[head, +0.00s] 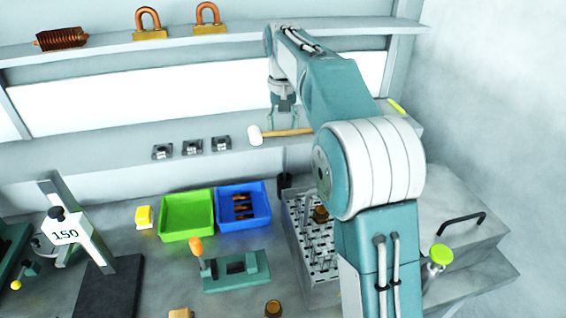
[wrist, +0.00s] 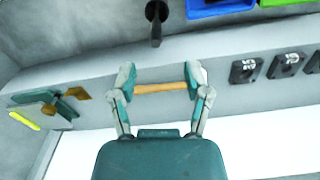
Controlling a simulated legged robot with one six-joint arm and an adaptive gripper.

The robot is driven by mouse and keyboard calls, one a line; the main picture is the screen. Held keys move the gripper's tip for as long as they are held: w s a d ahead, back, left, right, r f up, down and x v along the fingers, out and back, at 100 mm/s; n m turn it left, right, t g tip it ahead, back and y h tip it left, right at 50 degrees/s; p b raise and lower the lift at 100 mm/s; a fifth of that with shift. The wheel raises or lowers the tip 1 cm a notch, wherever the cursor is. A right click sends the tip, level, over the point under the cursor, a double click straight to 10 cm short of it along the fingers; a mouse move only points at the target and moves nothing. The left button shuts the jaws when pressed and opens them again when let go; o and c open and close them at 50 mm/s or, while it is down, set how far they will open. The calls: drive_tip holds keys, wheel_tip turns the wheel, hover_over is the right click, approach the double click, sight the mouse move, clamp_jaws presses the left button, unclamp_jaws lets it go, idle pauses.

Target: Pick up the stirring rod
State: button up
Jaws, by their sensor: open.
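No separate stirring rod stands out. A rod-like wooden handle (head: 288,132) with a rounded white head (head: 255,135) lies along the back ledge in the head view; it looks like a mallet. My gripper (head: 284,106) is above this handle, pointing down. In the wrist view my gripper (wrist: 158,80) is open, its two fingers spread. The wooden handle (wrist: 160,88) spans the gap between them, running from one finger towards the other. I cannot tell whether the fingers touch it. The white head is not clearly seen in the wrist view.
Several black blocks (head: 192,147) sit left of the white head on the ledge (head: 110,158). Below are a green bin (head: 188,236), a blue bin (head: 242,223) and a perforated rack (head: 318,265). A dark upright holder (wrist: 156,20) stands near the ledge.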

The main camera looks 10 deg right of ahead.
sight(284, 166)
drive_tip(key=f, duration=1.1)
drive_tip(key=shift+w+d+f, duration=0.3)
drive_tip(key=shift+w, duration=0.05)
drive_tip(key=shift+c, duration=0.3)
clamp_jaws()
